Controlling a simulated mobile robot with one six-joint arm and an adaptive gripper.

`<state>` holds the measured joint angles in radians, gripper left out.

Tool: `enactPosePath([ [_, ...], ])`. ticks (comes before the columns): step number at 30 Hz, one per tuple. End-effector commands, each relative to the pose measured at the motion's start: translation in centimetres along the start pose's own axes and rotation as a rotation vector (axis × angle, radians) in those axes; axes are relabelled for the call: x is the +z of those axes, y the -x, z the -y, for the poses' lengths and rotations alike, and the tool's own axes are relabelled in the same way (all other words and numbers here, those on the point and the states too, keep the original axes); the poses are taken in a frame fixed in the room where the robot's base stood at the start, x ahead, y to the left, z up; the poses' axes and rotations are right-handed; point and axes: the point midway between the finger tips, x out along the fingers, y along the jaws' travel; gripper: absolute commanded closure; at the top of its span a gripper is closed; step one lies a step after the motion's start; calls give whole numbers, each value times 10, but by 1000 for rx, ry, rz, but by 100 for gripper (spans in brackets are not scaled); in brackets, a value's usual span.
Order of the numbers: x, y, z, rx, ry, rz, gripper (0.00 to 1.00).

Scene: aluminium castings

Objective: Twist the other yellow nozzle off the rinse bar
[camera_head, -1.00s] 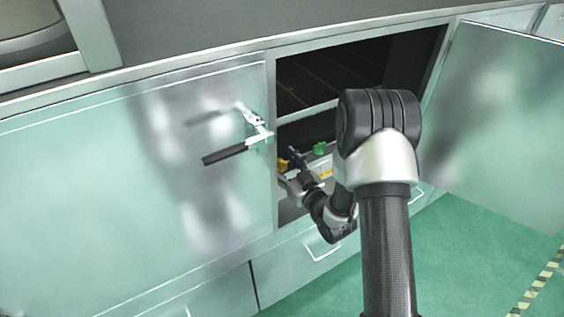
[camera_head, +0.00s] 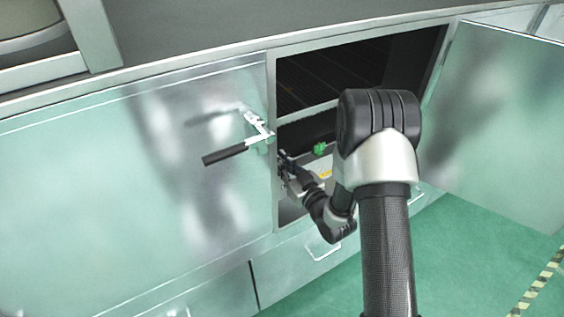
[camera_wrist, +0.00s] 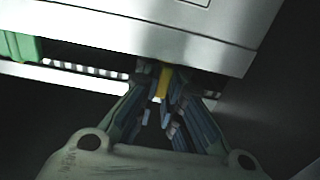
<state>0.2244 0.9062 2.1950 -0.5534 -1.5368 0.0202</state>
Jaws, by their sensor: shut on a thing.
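The yellow nozzle (camera_wrist: 163,77) shows in the wrist view as a narrow yellow piece just under the lower edge of a pale metal housing. My gripper (camera_wrist: 159,98) is shut on it, with fingers on both sides. In the head view my gripper (camera_head: 284,161) is inside the open cabinet, near the left door post, and no yellow nozzle shows there. I cannot clearly make out the rinse bar; the housing and my fingers may cover it.
The pale housing (camera_wrist: 125,30) fills the top of the wrist view. A green part (camera_wrist: 18,46) sits left of my fingers, and a green part (camera_head: 320,149) also shows in the head view. The left door (camera_head: 130,190) carries a black-handled clamp (camera_head: 225,155). The right door (camera_head: 500,120) stands open.

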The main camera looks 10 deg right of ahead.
Motion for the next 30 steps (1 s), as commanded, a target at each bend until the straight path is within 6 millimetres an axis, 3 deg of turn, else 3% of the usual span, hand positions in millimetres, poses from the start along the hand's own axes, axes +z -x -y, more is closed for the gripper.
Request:
enactPosePath([
  [7,0,-1,-4,-64,0,-5,100],
  [21,1,-2,-4,-504,4,-3,100],
  [30,0,-1,-3,-558,0,0,100],
])
